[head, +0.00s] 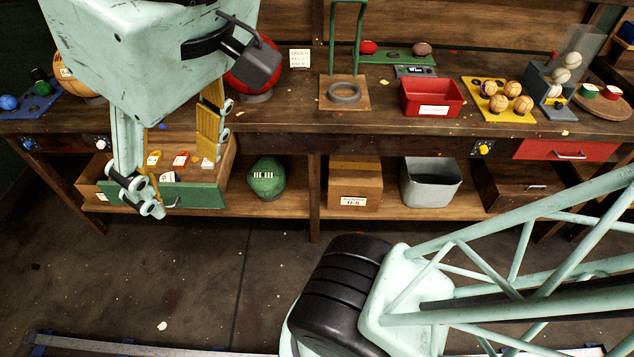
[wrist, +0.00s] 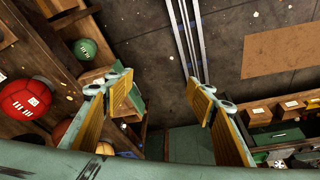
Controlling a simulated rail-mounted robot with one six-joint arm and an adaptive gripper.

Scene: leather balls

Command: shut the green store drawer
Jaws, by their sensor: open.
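The green store drawer (head: 190,195) is under the left part of the workbench in the head view. It is pulled out, with its green front and handle towards the floor side.
A green ball (head: 267,178), a cardboard box (head: 354,182) and a grey bin (head: 430,184) stand on the lower shelf to the right. A red drawer (head: 566,150) is at the right under the bench top. The floor (head: 180,270) before the drawer is clear.

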